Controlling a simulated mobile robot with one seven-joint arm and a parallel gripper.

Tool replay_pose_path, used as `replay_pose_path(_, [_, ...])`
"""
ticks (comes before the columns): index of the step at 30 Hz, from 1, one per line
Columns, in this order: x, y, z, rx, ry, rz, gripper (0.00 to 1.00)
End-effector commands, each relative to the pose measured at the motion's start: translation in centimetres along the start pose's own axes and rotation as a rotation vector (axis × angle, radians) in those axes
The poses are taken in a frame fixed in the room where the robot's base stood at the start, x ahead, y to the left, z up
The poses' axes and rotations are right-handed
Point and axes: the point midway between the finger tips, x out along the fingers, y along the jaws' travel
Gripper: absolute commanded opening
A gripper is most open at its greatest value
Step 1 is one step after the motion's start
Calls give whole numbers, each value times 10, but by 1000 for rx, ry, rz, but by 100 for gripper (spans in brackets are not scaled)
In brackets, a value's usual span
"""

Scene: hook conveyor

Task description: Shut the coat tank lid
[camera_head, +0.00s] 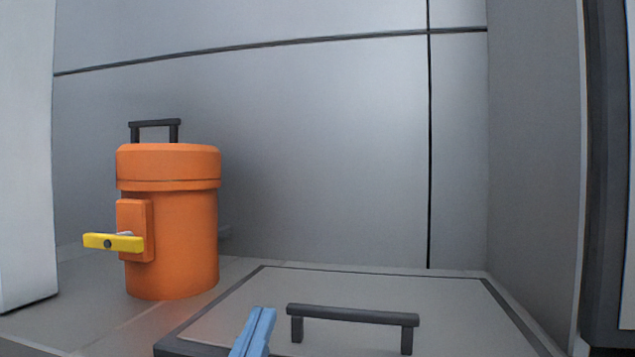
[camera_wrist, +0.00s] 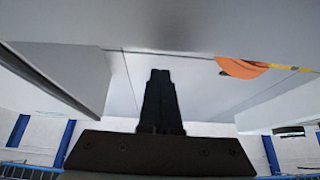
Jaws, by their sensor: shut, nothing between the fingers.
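A flat grey lid (camera_head: 235,322) with a dark border lies at the bottom centre of the head view. A dark bar handle (camera_head: 352,315) stands up from it on two posts. The lid looks level, but its near edge is out of frame, so I cannot tell whether it is fully seated. My gripper (camera_head: 264,312) shows as two blue fingers pressed together, just left of the handle and apart from it in the picture. In the wrist view, my gripper (camera_wrist: 160,74) appears dark, shut and empty.
An orange canister (camera_head: 175,235) with a dark top handle (camera_head: 154,123) and a yellow lever (camera_head: 113,242) stands behind and left of the lid. Its orange side also shows in the wrist view (camera_wrist: 240,67). Grey walls (camera_head: 300,140) close the back and right; a pale panel (camera_head: 25,150) stands left.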

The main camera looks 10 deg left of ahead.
Motion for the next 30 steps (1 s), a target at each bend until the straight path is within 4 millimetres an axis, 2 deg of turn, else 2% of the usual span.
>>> replay_pose_path(3, [-4,0,5,0,11,0,0])
replay_pose_path(22, [-3,0,4,0,19,0,0])
replay_pose_path(26, [2,1,-2,-1,20,1,0])
replay_pose_path(30, [17,4,-16,-1,21,1,0])
